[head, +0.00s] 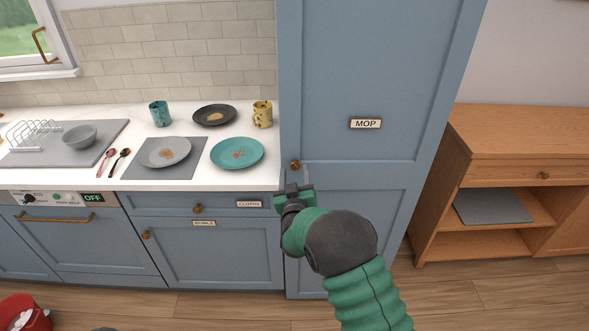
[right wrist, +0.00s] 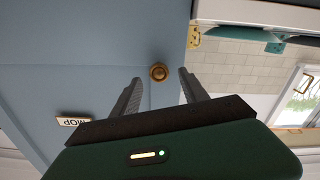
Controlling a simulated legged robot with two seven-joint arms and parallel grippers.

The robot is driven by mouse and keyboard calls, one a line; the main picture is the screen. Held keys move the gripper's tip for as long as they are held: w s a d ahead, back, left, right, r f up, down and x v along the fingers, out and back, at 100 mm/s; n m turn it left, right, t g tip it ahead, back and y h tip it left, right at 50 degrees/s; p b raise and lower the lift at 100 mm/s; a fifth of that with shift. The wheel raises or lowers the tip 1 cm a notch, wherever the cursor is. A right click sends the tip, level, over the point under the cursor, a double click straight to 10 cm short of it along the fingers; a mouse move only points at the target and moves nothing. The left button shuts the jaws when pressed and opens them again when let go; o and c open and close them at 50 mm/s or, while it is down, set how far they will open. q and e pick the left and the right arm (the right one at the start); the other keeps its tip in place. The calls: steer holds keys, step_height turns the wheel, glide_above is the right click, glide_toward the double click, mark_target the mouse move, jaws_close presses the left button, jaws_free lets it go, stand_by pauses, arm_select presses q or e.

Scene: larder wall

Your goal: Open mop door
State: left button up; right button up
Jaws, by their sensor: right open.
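The mop door (head: 352,90) is a tall blue panelled cupboard door with a label reading MOP (head: 366,123). It looks shut. Its round brass knob (head: 294,165) sits at the door's left edge, near counter height. My right gripper (head: 293,177) is open just in front of the knob. In the right wrist view the knob (right wrist: 158,72) lies beyond the fingertips and between their lines, with nothing held. The label also shows in the right wrist view (right wrist: 74,121). My left gripper is not in view.
A white counter left of the door holds a teal plate (head: 237,153), a grey plate (head: 166,152), a dark plate (head: 214,115) and cups. Blue drawers and cupboards with brass knobs lie below. A wooden cabinet (head: 520,145) stands to the right. The floor before the door looks clear.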

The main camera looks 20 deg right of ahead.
steer(key=x, duration=0.2)
steer(key=shift+w+d+f, duration=0.1)
steer(key=shift+w, duration=0.3)
steer(key=shift+s, duration=0.1)
steer(key=shift+c, duration=0.7)
jaws_close()
